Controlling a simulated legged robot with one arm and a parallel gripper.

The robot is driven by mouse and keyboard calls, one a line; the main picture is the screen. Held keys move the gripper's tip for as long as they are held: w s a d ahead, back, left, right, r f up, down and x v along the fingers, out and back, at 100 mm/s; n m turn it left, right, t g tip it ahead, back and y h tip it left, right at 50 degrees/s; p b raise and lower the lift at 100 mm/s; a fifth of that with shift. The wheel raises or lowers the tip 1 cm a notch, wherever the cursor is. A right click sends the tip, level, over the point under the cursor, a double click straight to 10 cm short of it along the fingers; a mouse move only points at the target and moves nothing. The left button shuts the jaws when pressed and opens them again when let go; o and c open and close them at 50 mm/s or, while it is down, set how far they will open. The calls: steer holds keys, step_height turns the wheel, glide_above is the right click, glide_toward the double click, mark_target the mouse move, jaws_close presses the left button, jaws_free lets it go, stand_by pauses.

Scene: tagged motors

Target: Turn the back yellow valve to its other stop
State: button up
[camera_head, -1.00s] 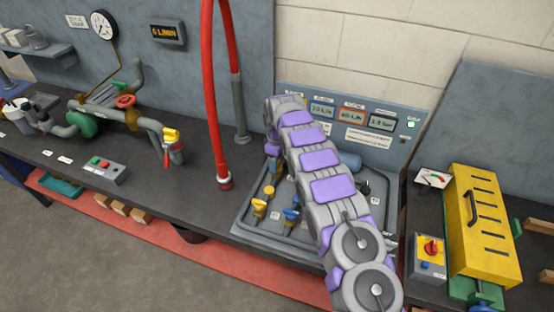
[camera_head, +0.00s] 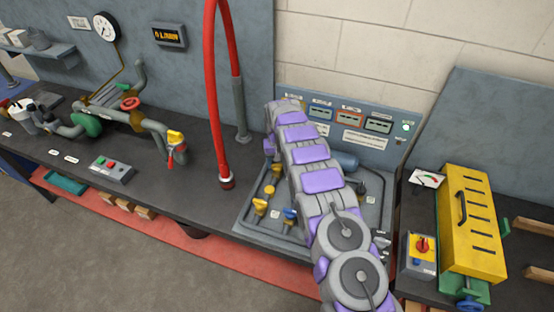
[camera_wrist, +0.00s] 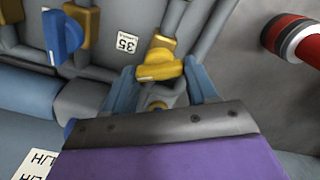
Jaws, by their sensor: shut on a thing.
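In the wrist view, a yellow valve handle (camera_wrist: 160,66) on a brass body lies between the blue fingers of my gripper (camera_wrist: 163,84). I take this as the back yellow valve; my gripper is shut on it. The contact is partly hidden by the gripper body. A blue valve handle (camera_wrist: 62,36) stands to its left. In the head view, my arm covers much of the grey valve panel (camera_head: 245,225). A front yellow valve handle (camera_head: 260,205) and a blue handle (camera_head: 290,214) show to the left of my arm. My fingers are mostly hidden there.
A red hose (camera_head: 215,100) rises left of the panel; its red end (camera_wrist: 300,40) shows close by in the wrist view. The display board (camera_head: 350,118) stands behind. A yellow box (camera_head: 466,230) and a red-knobbed switch box (camera_head: 420,255) stand at right.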

steer(key=m+p, duration=0.1)
steer(key=m, duration=0.5)
steer(key=shift+a+r, duration=0.1)
stand_by(0.4)
steer(key=o, duration=1.1)
steer(key=shift+c, duration=0.2)
step_height(320, 180, up, 17)
steer(key=p, duration=0.1)
steer(key=shift+p, duration=0.3)
